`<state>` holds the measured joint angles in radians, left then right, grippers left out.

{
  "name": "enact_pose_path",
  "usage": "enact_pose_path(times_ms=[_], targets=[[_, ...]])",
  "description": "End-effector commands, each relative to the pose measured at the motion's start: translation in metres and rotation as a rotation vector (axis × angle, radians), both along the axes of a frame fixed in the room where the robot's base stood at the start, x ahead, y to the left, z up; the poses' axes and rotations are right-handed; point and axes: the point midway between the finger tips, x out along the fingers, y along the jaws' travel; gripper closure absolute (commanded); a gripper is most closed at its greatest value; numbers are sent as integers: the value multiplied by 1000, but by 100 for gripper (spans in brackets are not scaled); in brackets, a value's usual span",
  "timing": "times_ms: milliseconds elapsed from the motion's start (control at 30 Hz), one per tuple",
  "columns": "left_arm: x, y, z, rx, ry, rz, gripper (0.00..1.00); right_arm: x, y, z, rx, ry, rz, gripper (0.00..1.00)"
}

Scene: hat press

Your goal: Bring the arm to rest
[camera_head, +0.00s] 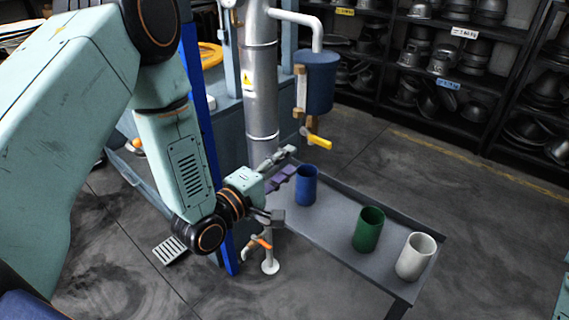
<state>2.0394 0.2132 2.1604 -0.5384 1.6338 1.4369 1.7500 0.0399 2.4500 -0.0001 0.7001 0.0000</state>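My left arm comes in from the left and bends down at the elbow. My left gripper (283,183) is at the left end of the grey bench (330,221), left of the blue cup (306,186) and apart from it. Its grey fingers are spread. Small purple pieces (281,178) show between them; I cannot tell whether they belong to the gripper. A green cup (368,230) and a white cup (415,257) stand upright farther right on the bench. My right gripper is not in view.
A blue tank (318,83) with a yellow-handled valve (318,141) hangs behind the bench. A grey column (259,80) and blue post (196,85) stand close to my arm. An orange-handled valve (261,242) is below the gripper.

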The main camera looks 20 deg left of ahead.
Motion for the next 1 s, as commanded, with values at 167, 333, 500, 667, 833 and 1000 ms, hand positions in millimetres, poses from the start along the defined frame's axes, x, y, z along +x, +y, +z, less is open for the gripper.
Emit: enact_pose_path(times_ms=[167, 333, 500, 667, 833, 1000], targets=[[0, 0, 0, 0, 0, 0, 60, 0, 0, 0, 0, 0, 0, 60], [0, 0, -2, 48, -8, -1, 60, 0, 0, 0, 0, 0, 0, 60], [-5, 5, -35, 348, 50, 0, 60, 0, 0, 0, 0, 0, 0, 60], [-37, 15, -95, 720, 216, -68, 60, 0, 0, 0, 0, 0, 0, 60], [-111, 24, -167, 1072, 451, -283, 60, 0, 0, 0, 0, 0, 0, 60], [-209, 34, -219, 1291, 678, -592, 60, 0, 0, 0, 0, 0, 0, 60]])
